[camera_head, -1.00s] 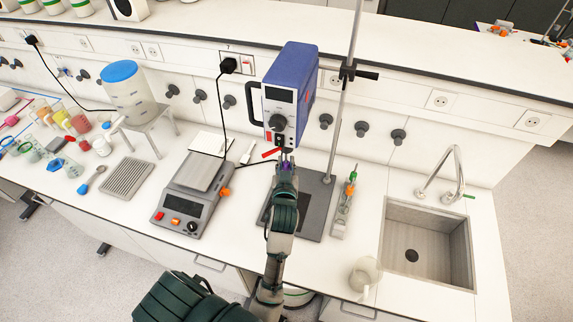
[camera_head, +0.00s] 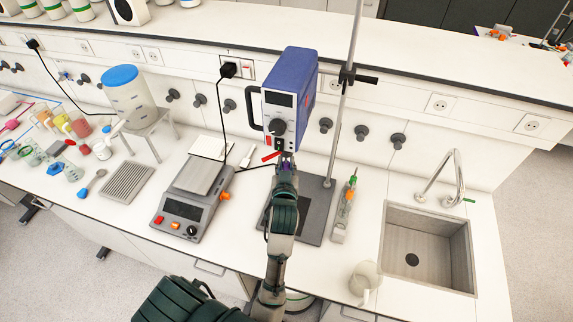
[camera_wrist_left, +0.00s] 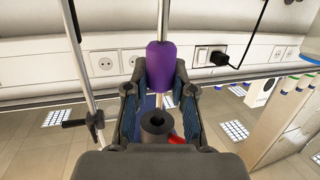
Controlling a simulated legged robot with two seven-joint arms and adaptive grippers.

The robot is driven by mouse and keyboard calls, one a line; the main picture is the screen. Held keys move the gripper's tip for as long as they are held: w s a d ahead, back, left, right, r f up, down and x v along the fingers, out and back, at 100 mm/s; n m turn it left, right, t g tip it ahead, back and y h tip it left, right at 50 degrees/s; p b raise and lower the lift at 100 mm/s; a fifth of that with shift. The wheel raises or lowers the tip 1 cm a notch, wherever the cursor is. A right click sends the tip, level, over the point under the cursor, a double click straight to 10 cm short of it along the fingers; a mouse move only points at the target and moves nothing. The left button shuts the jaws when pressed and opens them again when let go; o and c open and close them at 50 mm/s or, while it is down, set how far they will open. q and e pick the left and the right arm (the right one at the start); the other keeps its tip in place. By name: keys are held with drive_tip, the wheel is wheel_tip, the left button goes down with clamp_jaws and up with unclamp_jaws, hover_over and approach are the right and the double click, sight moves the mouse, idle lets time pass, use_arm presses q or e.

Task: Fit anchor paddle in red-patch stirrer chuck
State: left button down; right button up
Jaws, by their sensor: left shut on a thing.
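The blue overhead stirrer (camera_head: 291,75) hangs on a stand pole at the middle of the bench. Its dark chuck (camera_wrist_left: 156,124) shows with its round hole open in the left wrist view, with a red patch (camera_wrist_left: 178,140) beside it. My left gripper (camera_head: 286,161) is just below the stirrer. It is shut on the purple grip (camera_wrist_left: 161,66) of the anchor paddle, whose thin metal shaft runs through it. The shaft's end near the chuck appears close to the hole but apart from it. The anchor end is out of view. My right gripper is not in view.
A stand base plate (camera_head: 312,228) lies below my left gripper. A narrow rack (camera_head: 343,211) with green and orange items stands to the right, then a beaker (camera_head: 364,277) and the sink (camera_head: 428,212).

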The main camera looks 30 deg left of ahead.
use_arm(q)
drive_tip(key=shift+r, duration=0.4)
idle(0.3)
drive_tip(key=shift+r, duration=0.6)
drive_tip(key=c, duration=1)
unclamp_jaws()
drive_tip(key=shift+c, duration=0.2)
drive_tip(key=shift+o, duration=0.7)
drive_tip(key=shift+s+f, duration=0.1)
drive_tip(key=shift+f, duration=0.05)
